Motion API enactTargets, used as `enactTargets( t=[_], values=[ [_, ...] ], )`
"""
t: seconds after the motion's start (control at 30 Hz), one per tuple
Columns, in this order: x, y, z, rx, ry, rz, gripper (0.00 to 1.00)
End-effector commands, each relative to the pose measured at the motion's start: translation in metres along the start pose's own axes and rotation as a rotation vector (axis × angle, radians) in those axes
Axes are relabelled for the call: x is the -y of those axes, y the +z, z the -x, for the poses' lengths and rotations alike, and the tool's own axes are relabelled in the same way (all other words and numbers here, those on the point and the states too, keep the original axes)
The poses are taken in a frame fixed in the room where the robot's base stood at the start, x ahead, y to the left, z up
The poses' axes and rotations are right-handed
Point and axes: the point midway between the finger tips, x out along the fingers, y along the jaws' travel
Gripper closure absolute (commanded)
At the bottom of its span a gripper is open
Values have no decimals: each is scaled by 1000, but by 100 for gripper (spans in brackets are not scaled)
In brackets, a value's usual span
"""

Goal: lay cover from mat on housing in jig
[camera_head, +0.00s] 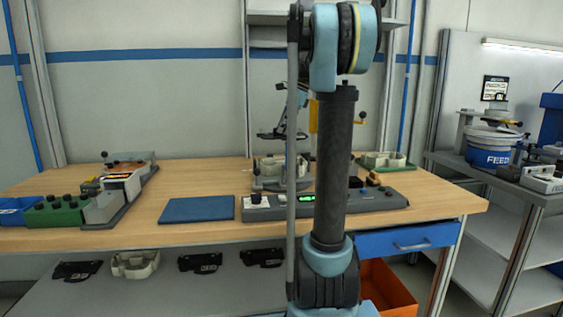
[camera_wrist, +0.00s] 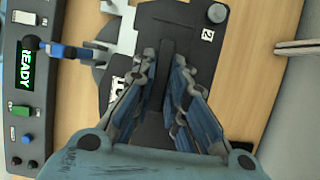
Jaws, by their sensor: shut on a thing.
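My gripper (camera_head: 291,117) is above the jig (camera_head: 268,184) at the back middle of the bench. It is shut on the dark, flat cover (camera_head: 268,136), which hangs roughly level with a clear gap above the pale housing (camera_head: 268,165) in the jig. In the wrist view, my gripper (camera_wrist: 168,70) has its fingers closed on a dark raised part. A dark plate spreads around and beneath it; I cannot tell how much of that is cover and how much jig. The blue mat (camera_head: 197,209) lies bare, left of the jig. My arm hides the jig's right side.
A control console (camera_head: 376,200) with a green READY display stands in front of the jig. A grey fixture (camera_head: 125,187) and a green block (camera_head: 57,212) stand at the left. A green tray (camera_head: 388,161) is at the back right. Bench around the mat is clear.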

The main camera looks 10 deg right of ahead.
Motion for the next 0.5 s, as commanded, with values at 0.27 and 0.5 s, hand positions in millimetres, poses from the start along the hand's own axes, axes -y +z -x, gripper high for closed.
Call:
enactTargets(
  t=[0.27,0.5],
  values=[
    [0,-19,-37,0,-2,-5,100],
    [0,-30,-54,0,-3,-8,100]
  ],
)
